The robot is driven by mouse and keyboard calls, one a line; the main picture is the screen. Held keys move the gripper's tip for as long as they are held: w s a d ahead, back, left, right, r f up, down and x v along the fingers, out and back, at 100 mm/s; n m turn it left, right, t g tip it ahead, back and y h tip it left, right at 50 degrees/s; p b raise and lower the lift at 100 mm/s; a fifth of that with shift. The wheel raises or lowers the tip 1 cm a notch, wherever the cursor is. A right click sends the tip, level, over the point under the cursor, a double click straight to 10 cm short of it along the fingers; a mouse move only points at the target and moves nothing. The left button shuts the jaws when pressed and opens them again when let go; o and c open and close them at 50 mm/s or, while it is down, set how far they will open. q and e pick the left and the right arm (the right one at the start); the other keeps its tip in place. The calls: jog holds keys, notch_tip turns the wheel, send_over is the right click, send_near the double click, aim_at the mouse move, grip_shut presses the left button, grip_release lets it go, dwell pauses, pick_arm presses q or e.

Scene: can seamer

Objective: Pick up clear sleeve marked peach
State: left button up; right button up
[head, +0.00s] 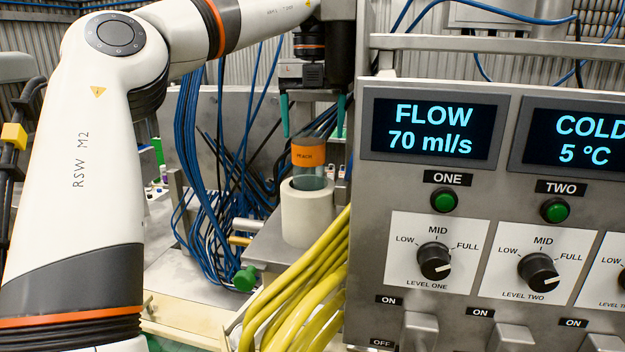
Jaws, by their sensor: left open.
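The clear sleeve (309,170) has an orange band lettered "PEACH". It stands upright with its lower end in the top of a cream cylindrical holder (306,219). My left gripper (313,117) hangs above the sleeve with its two teal fingers pointing down. The fingers are spread wide, one to each side of the sleeve's line, and nothing is between them. The fingertips are around the height of the sleeve's top. My right gripper is not in view.
A grey control panel (470,185) with displays, knobs and switches fills the right side, close beside the holder. Yellow hoses (300,290) curve in front of the holder. Blue cables (190,140) hang behind and to the left. A green knob (245,279) sits at the lower left.

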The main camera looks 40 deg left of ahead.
aim_at(308, 158)
pick_arm(q)
jog(key=shift+s+d+f, duration=0.2)
jog(key=shift+s+f, duration=0.2)
jog(key=shift+f, duration=0.2)
jog(key=shift+s+f, duration=0.1)
jog(key=shift+f, duration=0.15)
jog(key=f, duration=0.1)
jog(key=f+p, duration=0.2)
jog(key=f, duration=0.1)
jog(key=shift+s+a, duration=0.15)
jog(key=shift+s, duration=0.1)
jog(key=shift+f, duration=0.4)
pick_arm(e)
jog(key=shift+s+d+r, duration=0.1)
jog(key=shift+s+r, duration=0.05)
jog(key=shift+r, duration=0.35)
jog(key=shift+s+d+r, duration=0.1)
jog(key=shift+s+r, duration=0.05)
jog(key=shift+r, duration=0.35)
pick_arm(q)
jog(key=c, duration=1.1)
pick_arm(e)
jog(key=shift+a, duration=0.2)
